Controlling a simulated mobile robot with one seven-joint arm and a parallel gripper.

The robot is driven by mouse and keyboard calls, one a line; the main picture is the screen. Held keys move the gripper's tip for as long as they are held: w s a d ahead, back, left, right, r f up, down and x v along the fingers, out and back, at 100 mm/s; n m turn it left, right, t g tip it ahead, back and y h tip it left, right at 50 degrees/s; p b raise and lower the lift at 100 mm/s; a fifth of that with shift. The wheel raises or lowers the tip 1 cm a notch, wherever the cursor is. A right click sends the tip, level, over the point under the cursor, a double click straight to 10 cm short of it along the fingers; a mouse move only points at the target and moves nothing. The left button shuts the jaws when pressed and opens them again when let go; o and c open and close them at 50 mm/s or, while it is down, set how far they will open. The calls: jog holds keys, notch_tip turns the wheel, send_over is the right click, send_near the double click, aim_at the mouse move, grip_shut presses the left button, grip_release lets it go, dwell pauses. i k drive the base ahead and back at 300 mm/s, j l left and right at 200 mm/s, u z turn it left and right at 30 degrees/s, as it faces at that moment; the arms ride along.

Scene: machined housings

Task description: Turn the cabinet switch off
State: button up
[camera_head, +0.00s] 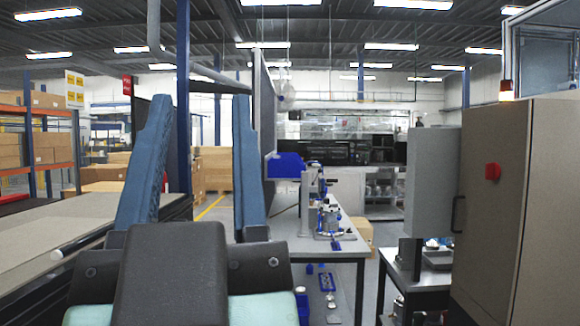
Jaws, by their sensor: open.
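The beige cabinet (500,240) stands at the right edge of the view. Its red switch (492,171) sits high on the face turned toward the aisle. Whether the switch is on or off cannot be told. A black handle (457,214) is on the cabinet's left edge. My gripper (201,98) is at the left, with its two long blue fingers pointing up and spread wide apart. It is open with nothing between the fingers. It is well left of the switch and apart from the cabinet.
A workbench (343,247) with blue fittings is in the middle. A smaller dark table (425,282) stands beside the cabinet. A grey panel box (432,182) is just left of the cabinet. A long grey surface (60,232) is at left. A narrow floor gap lies between the bench and the dark table.

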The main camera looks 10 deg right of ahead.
aim_at(493, 170)
jog(key=i+j, duration=0.3)
jog(key=i+j+u, duration=0.1)
jog(key=i+j, duration=0.2)
jog(key=i, duration=0.25)
jog(key=i+j, duration=0.25)
jog(key=i, duration=0.2)
jog(key=i+j+u, duration=0.1)
jog(key=i+j, duration=0.2)
jog(key=i+l+z, duration=0.1)
jog(key=i+z, duration=0.3)
jog(key=i, duration=0.15)
jog(key=i+j+z, duration=0.1)
jog(key=i+z, duration=0.3)
jog(key=i, duration=0.15)
jog(key=i+j+z, duration=0.25)
jog(key=i+z, duration=0.15)
jog(key=i, duration=0.15)
jog(key=i+z, duration=0.15)
jog(key=z, duration=0.3)
jog(key=i+z, duration=0.2)
jog(key=z, duration=0.2)
jog(key=i+z, duration=0.2)
jog(key=z, duration=0.25)
jog(key=i+j+z, duration=0.1)
jog(key=z, duration=0.3)
jog(key=i+z, duration=0.35)
jog(key=i+j+z, duration=0.2)
jog(key=z, duration=0.15)
